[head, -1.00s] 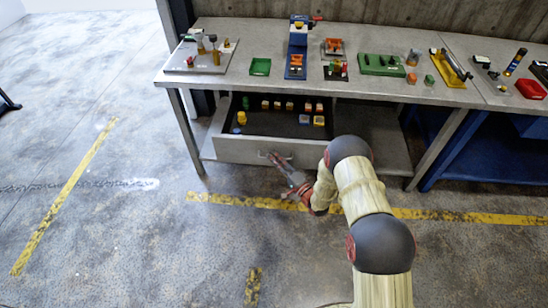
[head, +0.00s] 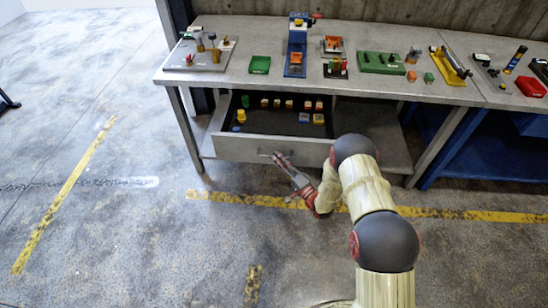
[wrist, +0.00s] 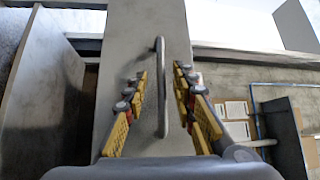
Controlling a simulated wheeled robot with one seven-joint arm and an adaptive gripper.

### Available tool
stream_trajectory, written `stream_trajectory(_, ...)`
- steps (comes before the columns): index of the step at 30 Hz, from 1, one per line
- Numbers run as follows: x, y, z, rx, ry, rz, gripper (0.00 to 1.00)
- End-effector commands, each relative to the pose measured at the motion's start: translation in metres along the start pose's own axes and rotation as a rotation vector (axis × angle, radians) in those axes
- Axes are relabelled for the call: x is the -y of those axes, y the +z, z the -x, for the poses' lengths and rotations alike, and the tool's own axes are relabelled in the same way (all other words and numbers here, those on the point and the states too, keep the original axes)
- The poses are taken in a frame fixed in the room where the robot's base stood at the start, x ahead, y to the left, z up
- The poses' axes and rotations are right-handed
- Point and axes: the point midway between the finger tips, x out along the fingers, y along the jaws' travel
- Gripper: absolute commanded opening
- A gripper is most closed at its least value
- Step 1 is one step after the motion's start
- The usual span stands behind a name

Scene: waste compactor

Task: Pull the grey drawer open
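The grey drawer (head: 235,148) under the workbench stands pulled out, with its inside showing in the head view. Several small coloured blocks and items lie in it. Its bar handle (wrist: 162,80) runs upright through the middle of the wrist view. My gripper (head: 283,158) is at the drawer front, by the handle. In the wrist view my gripper (wrist: 167,100) is open, with yellow finger pads on both sides of the handle. Gaps show between the pads and the bar. Part of the handle is hidden by the fingers in the head view.
The workbench top (head: 340,95) carries several fixtures and parts, including a green tray (head: 260,65) and a red tray (head: 530,87). An open lower shelf (head: 385,150) lies right of the drawer. The floor in front is clear, with yellow lines.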

Motion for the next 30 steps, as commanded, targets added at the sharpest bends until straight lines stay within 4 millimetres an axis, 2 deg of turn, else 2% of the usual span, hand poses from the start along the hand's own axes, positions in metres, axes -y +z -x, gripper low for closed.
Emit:
stream_trajectory(6,0.0,-0.002,0.047,-0.004,0.002,-0.002,0.27)
stream_trajectory(13,-0.001,-0.001,0.083,-0.003,0.001,-0.001,0.27)
stream_trajectory(19,0.0,-0.001,0.095,-0.001,0.0,0.0,0.27)
stream_trajectory(30,0.0,0.0,0.095,0.0,0.0,0.0,0.27)
